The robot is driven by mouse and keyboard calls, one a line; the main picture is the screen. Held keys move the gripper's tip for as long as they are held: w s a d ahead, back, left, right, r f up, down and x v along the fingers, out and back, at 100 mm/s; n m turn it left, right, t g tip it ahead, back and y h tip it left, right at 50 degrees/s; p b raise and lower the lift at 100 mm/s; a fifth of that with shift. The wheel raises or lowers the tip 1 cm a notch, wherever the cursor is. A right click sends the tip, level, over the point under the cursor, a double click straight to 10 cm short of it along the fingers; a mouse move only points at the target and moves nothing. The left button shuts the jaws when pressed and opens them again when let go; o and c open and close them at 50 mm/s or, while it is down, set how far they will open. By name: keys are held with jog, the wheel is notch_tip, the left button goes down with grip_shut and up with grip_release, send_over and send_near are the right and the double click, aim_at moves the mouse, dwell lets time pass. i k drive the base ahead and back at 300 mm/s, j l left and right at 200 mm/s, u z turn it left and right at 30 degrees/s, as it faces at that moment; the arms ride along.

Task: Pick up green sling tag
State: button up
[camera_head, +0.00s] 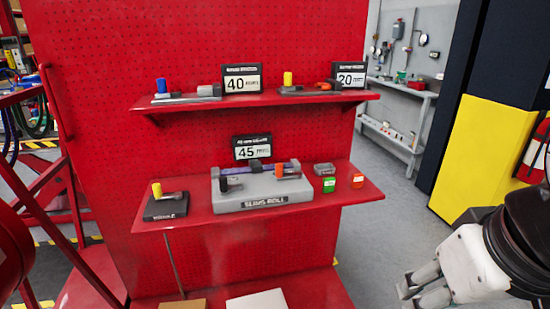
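A small green tag (327,184) with a pale label stands at the front right of the lower red shelf (365,201). An orange-red tag (357,180) of similar shape stands just to its right, apart from it. A small grey block (324,169) sits behind the green tag. My gripper (414,294) is at the bottom right corner, in front of the shelf and to its right, well apart from the tags. Its pale fingers are partly cut off by the frame edge, and I cannot tell how far they are spread.
A grey block marked "sling roll" (262,203), bearing purple and orange parts, fills the shelf middle. A black block with a yellow knob (166,206) stands left. The upper shelf (260,101) overhangs. A yellow-black pillar (470,155) stands right; grey floor (390,205) between is clear.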

aim_at(329, 183)
jog(key=i+l, duration=0.15)
jog(key=i, duration=1.05)
